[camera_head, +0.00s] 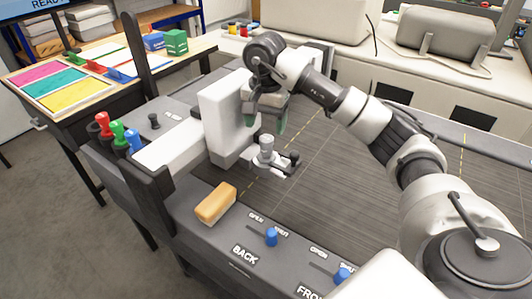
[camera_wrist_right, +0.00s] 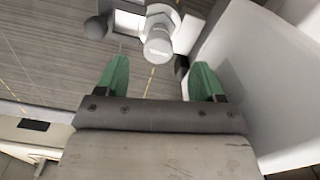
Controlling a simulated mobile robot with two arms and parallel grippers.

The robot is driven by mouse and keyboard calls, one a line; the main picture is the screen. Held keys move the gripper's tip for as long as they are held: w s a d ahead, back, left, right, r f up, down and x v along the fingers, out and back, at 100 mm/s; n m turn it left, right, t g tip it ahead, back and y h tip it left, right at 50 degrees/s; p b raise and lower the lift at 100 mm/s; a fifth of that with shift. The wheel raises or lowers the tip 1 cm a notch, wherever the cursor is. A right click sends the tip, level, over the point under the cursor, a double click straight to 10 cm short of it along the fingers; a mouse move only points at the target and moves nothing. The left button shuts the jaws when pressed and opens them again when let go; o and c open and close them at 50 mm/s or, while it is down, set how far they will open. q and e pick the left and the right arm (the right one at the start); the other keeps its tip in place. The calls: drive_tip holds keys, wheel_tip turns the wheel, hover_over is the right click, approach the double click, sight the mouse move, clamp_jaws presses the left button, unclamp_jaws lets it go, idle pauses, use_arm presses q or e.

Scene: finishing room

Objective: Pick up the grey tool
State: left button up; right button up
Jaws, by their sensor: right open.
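The grey tool (camera_head: 267,155), a pale upright cylinder on a small base with dark parts, stands on the ribbed dark bed beside a white block. It also shows in the right wrist view (camera_wrist_right: 158,42), at the top, beyond the gap between the fingers. My right gripper (camera_head: 266,124) has green fingertips and hangs just above the tool, behind it in the head view. In the right wrist view its two fingers (camera_wrist_right: 158,80) are wide apart with nothing between them. My left gripper is in neither view.
A white upright block (camera_head: 224,120) stands close to my right gripper. A tan block (camera_head: 216,204) lies on the machine's near edge beside blue sliders (camera_head: 271,237). Red, green and blue handles (camera_head: 118,133) stand at the left. The bed right of the tool is clear.

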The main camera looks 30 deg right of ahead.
sight(267, 138)
drive_tip(key=shift+w+d+f, duration=0.1)
drive_tip(key=shift+f, duration=0.45)
drive_tip(key=shift+d+f, duration=0.1)
drive_tip(key=shift+f, duration=0.15)
drive_tip(key=shift+f+p, duration=0.7)
drive_tip(key=shift+f, duration=0.1)
drive_tip(key=shift+s+f+p, duration=0.2)
drive_tip(key=shift+f+p, duration=0.15)
drive_tip(key=shift+f, duration=1.2)
drive_tip(key=shift+w+f, duration=0.1)
drive_tip(key=shift+f, duration=0.05)
drive_tip(key=c, duration=0.9)
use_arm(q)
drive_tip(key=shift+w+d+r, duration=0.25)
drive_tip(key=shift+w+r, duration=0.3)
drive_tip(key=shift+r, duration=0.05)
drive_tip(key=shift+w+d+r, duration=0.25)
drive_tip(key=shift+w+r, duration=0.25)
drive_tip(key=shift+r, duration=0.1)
use_arm(e)
drive_tip(key=shift+c, duration=0.6)
